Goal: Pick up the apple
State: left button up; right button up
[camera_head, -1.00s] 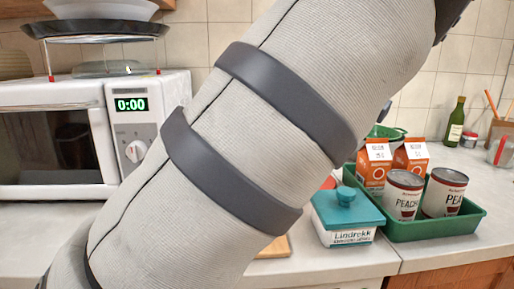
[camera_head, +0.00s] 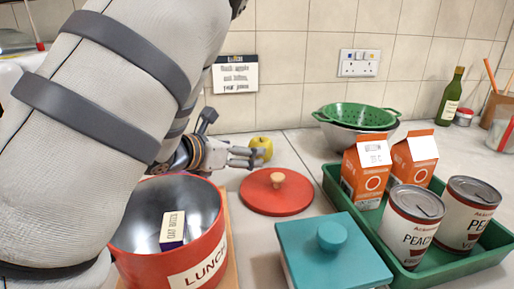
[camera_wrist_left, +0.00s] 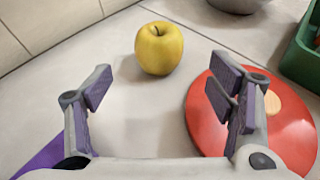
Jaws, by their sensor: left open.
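A yellow apple (camera_head: 262,147) stands on the grey worktop near the tiled wall. In the left wrist view the apple (camera_wrist_left: 158,48) is whole, with its stem up. My left gripper (camera_head: 245,156) is close to the apple, at its left and nearer side. In the left wrist view my left gripper (camera_wrist_left: 160,90) is open and empty, and the apple appears just beyond the fingertips, between the two fingers in the picture. The fingers partly cover the apple's lower edge in the head view. My right gripper is not in view.
A red lid (camera_head: 276,190) lies close to the right finger. A red LUNCH pot (camera_head: 198,270) holding a small box (camera_head: 172,230) stands nearer. A teal lidded box (camera_head: 330,262) and a green tray (camera_head: 470,262) of cartons and cans are at right. A colander (camera_head: 357,115) stands behind.

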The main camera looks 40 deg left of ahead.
pick_arm(q)
jog(key=x, duration=0.2)
jog(key=shift+w+f, duration=0.15)
jog(key=shift+w, duration=0.15)
jog(key=b+x, duration=0.2)
jog(key=x, duration=0.2)
jog(key=shift+w+f, duration=0.25)
jog(key=shift+f, duration=0.05)
jog(key=shift+w+r+b, duration=0.1)
jog(key=shift+w+b, duration=0.2)
jog(key=shift+r, duration=0.35)
jog(key=c, duration=1.3)
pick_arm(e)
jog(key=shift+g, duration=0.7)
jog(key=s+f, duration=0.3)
